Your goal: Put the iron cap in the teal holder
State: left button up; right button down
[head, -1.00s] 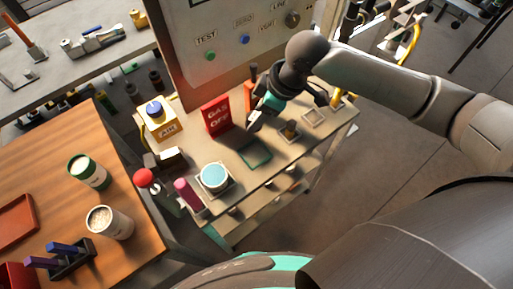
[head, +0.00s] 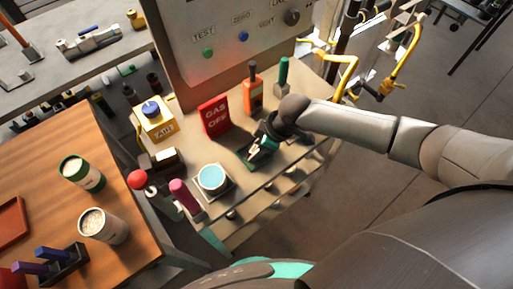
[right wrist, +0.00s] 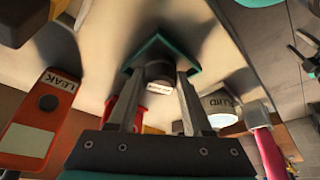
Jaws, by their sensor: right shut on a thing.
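The teal holder (head: 243,157) is a square tray on the workbench, in front of the red GAS OFF sign and partly covered by my right gripper (head: 257,155). In the right wrist view the holder (right wrist: 157,46) lies just beyond the fingertips. There my right gripper (right wrist: 159,78) is shut on the dark round iron cap (right wrist: 159,71), which overlaps the holder in the picture. I cannot tell whether the cap touches the holder's floor. The cap is hidden in the head view. My left gripper is not in view.
The red GAS OFF sign (head: 214,116) and an orange tool (head: 253,95) stand behind the holder. A round light-blue-topped item (head: 211,177) and a pink cylinder (head: 185,196) are to its left. A yellow AIR box (head: 155,120) is farther left.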

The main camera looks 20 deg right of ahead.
jog(key=shift+f, duration=0.15)
jog(key=c, duration=0.6)
grip_release()
jog(key=shift+r, duration=0.45)
jog(key=p+v, duration=0.2)
jog(key=v, duration=0.9)
jog(key=shift+d+r, duration=0.2)
jog(key=shift+d, duration=0.05)
jog(key=shift+s, duration=0.15)
